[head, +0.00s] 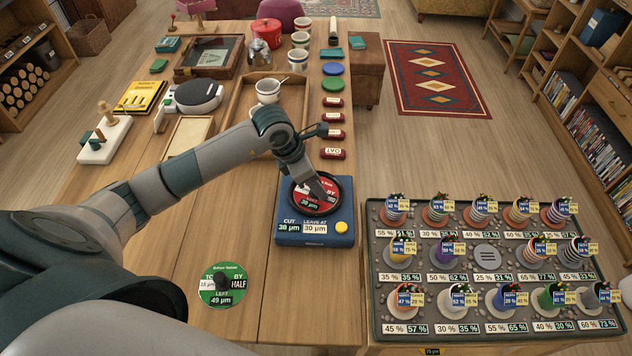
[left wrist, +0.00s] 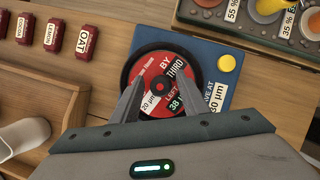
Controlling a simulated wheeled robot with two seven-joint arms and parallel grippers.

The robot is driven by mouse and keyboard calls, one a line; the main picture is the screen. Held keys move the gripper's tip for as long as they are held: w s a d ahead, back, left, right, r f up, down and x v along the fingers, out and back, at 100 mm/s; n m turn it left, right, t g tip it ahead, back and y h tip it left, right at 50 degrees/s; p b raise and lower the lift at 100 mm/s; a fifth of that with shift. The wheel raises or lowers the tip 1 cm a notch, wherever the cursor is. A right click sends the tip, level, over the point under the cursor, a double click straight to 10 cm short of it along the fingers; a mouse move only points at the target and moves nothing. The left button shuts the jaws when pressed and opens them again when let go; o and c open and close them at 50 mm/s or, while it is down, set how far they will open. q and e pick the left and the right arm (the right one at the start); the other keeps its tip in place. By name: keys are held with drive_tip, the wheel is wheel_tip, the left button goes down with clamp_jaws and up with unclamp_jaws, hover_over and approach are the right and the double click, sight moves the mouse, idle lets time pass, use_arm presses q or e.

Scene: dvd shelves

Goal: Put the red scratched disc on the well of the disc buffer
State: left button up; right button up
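The red scratched disc (head: 309,199) lies in the round black well (head: 345,207) of the blue disc buffer (head: 317,240). In the left wrist view the red disc (left wrist: 149,71) looks about centred, with the black rim (left wrist: 126,78) around it. The buffer has a yellow button (head: 341,228) and labels reading 38 µm and 30 µm. Finger contact with the disc cannot be told. My right gripper is not in view.
A green disc (head: 238,295) with a dark centre lies front left of the buffer. A tray of labelled containers (head: 490,335) stands at right. Red tins (head: 333,154) line the table's right edge behind the buffer. A wooden tray (head: 239,95) holds a cup.

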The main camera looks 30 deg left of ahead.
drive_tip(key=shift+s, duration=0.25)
use_arm(q)
drive_tip(key=shift+r, duration=0.15)
drive_tip(key=shift+s+a+r, duration=0.1)
drive_tip(key=shift+a+r, duration=0.1)
drive_tip(key=shift+r, duration=0.15)
drive_tip(key=b+v, duration=0.2)
drive_tip(key=v, duration=0.9)
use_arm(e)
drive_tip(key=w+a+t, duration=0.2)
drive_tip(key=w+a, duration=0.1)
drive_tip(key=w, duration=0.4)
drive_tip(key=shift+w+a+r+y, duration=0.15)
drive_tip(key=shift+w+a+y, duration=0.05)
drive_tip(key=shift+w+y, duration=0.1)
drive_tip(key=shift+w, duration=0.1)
